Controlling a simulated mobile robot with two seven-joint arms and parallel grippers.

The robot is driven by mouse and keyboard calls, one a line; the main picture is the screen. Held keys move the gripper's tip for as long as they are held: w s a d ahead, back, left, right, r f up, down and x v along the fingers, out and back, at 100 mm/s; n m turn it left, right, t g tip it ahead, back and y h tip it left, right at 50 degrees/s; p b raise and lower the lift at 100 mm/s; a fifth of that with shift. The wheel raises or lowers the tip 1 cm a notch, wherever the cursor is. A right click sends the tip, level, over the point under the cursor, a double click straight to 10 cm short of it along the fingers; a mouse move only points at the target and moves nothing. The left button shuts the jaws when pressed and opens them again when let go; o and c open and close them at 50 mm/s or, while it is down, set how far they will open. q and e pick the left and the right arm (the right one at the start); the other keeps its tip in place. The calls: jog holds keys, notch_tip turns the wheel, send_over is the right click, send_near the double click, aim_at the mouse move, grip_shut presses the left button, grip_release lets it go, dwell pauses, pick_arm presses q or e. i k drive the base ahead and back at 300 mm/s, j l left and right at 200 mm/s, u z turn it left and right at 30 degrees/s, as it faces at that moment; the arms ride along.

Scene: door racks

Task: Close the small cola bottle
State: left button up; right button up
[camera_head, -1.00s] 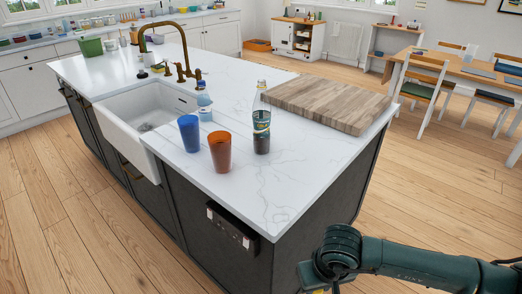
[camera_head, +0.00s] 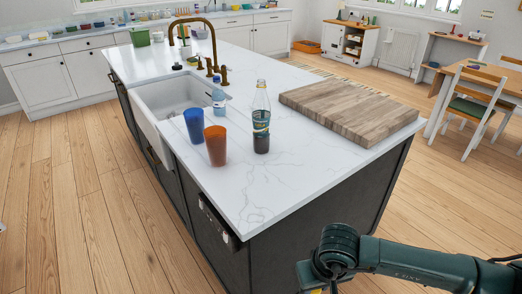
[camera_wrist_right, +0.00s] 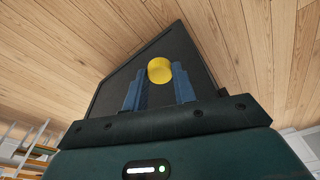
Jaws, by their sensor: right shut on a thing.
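The small cola bottle (camera_head: 261,108) stands upright on the white island counter (camera_head: 262,185) in the head view. It is clear glass with a label and dark liquid at the bottom. I see no cap on its narrow top. A round yellow cap (camera_wrist_right: 159,70) sits between the blue fingers of my right gripper (camera_wrist_right: 158,78) in the right wrist view. The gripper is shut on it, away from the bottle. In the head view only my right arm shows, at the lower right, with its gripper out of frame. My left gripper is not in view.
A blue cup (camera_head: 194,125) and an orange cup (camera_head: 216,146) stand left of the bottle, with a blue-labelled bottle (camera_head: 219,103) behind. A thick wooden board (camera_head: 350,112) lies right of it. The sink (camera_head: 172,98) is further left. The counter's front corner is clear.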

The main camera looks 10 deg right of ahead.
aim_at(261, 114)
jog(key=l+u, duration=0.15)
jog(key=l, duration=0.3)
jog(key=k+l+u, duration=0.2)
jog(key=l, duration=0.25)
jog(key=l+u, duration=0.1)
jog(key=l, duration=0.8)
